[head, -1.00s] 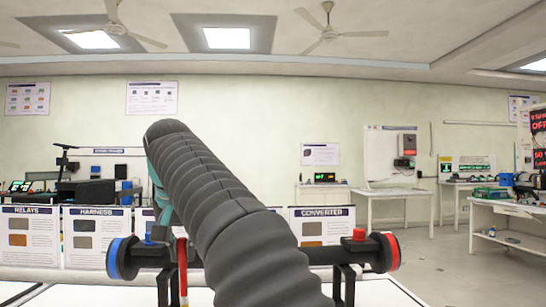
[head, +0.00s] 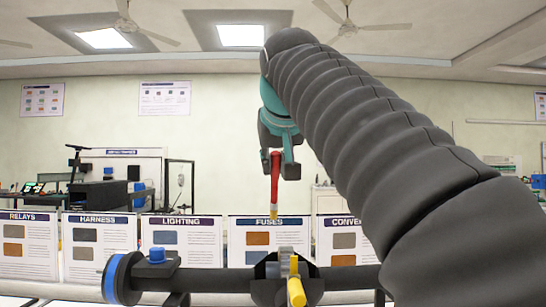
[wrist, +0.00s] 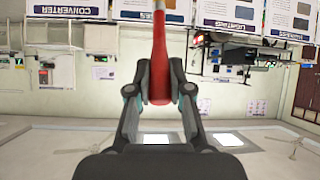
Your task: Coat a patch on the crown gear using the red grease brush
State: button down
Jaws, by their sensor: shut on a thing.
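My gripper (head: 279,163) is shut on the red grease brush (head: 275,182). The brush hangs bristle end down, with a yellowish tip, above the middle of the dark axle (head: 213,280). In the wrist view the two fingers of my gripper (wrist: 159,92) pinch the red handle of the brush (wrist: 158,62). A grey toothed part, which looks like the crown gear (head: 283,264), sits in a dark holder at the axle's middle. A yellow peg (head: 296,292) stands out in front of it. The brush tip is clearly apart from the gear in the head view.
A blue-rimmed disc (head: 114,278) ends the axle at left, with a blue knob (head: 156,255) on top beside it. My arm hides the axle's right end. Poster panels (head: 268,244) stand in a row behind the rig. The air around the brush is clear.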

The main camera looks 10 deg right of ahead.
aim_at(274, 191)
notch_tip(274, 191, down, 4)
jog(key=shift+r+b, duration=0.15)
jog(key=shift+b, duration=0.5)
jog(key=shift+f+b, duration=0.4)
jog(key=shift+b, duration=0.05)
jog(key=shift+f+b, duration=1.8)
jog(key=shift+f, duration=0.45)
dwell(0.4)
dwell(0.4)
jog(key=d, duration=0.2)
jog(key=s+d, duration=0.1)
jog(key=d, duration=0.2)
jog(key=shift+s+d+r+p, duration=0.1)
jog(key=shift+d+r+p, duration=0.05)
jog(key=shift+d+p, duration=0.15)
jog(key=shift+a, duration=0.1)
